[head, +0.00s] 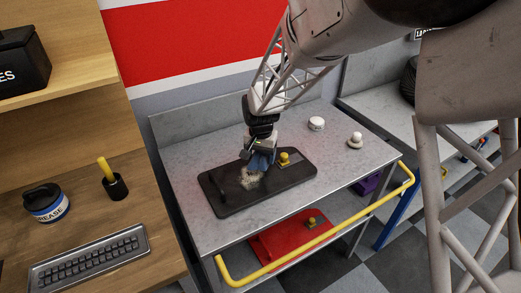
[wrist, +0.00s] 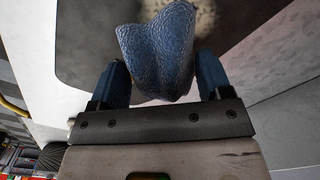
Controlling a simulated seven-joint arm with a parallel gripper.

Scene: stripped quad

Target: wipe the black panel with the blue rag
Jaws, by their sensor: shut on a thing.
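The black panel (head: 221,198) lies flat on the grey metal table. A pale, dusty smudge (head: 251,180) marks the panel's middle. My gripper (head: 261,150) is over the panel, pointing down, beside the smudge. It is shut on the blue rag (wrist: 160,50), which bunches between the two fingers in the wrist view. The rag also shows in the head view (head: 262,161), at or just above the panel; I cannot tell if it touches. The rag hides part of the smudge.
The metal table (head: 190,160) has a yellow rail (head: 320,238) along its front and a red item (head: 290,243) on its lower shelf. A white round object (head: 316,124) and a pale knob (head: 355,140) stand behind the panel at right. A wooden desk (head: 90,200) is at left.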

